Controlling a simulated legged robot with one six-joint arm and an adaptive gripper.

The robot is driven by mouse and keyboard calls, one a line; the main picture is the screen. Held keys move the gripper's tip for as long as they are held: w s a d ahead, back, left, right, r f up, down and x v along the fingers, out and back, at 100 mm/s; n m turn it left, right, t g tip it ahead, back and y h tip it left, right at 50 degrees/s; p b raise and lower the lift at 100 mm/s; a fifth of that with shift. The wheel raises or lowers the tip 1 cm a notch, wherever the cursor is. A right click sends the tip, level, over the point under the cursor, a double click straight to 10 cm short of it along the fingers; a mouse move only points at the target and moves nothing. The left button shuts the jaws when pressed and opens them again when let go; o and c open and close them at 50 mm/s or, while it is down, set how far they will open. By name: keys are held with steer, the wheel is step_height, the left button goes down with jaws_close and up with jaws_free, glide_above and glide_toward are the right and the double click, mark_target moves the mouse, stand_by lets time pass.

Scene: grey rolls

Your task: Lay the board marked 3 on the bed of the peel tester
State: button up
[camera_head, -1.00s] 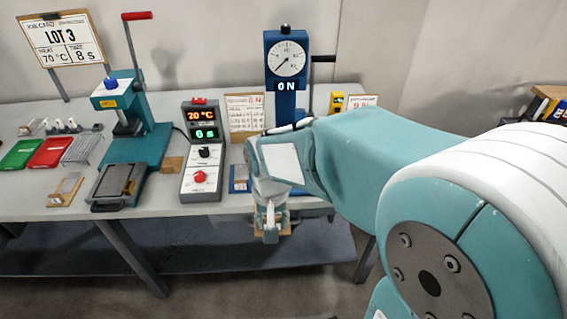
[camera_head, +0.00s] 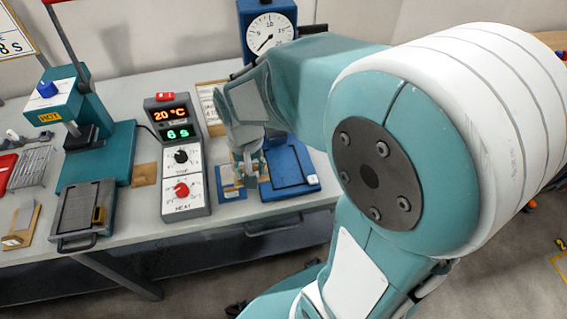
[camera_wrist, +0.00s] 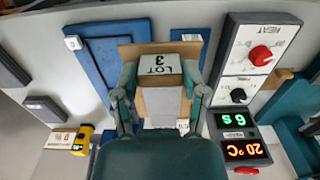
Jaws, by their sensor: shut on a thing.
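In the wrist view, a tan board (camera_wrist: 155,102) with a white block marked LOT 3 (camera_wrist: 160,65) sits between the fingers of my gripper (camera_wrist: 161,78). The fingers are shut on it from both sides. In the head view my gripper (camera_head: 249,182) hangs near the table's front edge, left of the blue bed (camera_head: 312,181) of the peel tester (camera_head: 268,10). The bed also shows left of the board in the wrist view (camera_wrist: 92,62). The board overlaps the bed's near side in the wrist view; I cannot tell whether they touch. My arm hides part of the tester.
A heat control box (camera_head: 203,206), reading 20 °C and 6 s, stands left of my gripper. Farther left is a teal press (camera_head: 115,150) marked HOT. A blue plate (camera_wrist: 191,35) lies right of the board. A yellow device (camera_wrist: 83,137) stands behind the bed.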

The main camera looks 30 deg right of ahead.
steer(key=w+d+f, duration=0.2)
steer(key=d+f, duration=0.2)
steer(key=d, duration=0.3)
glide_above(288, 180)
steer(key=f, duration=0.4)
steer(key=shift+a, duration=0.3)
steer(key=shift+d+f, duration=0.15)
steer(key=shift+f, duration=0.15)
steer(key=shift+d+f, duration=0.2)
steer(key=shift+f, duration=1.55)
steer(key=o, duration=1.1)
steer(key=shift+o, duration=0.2)
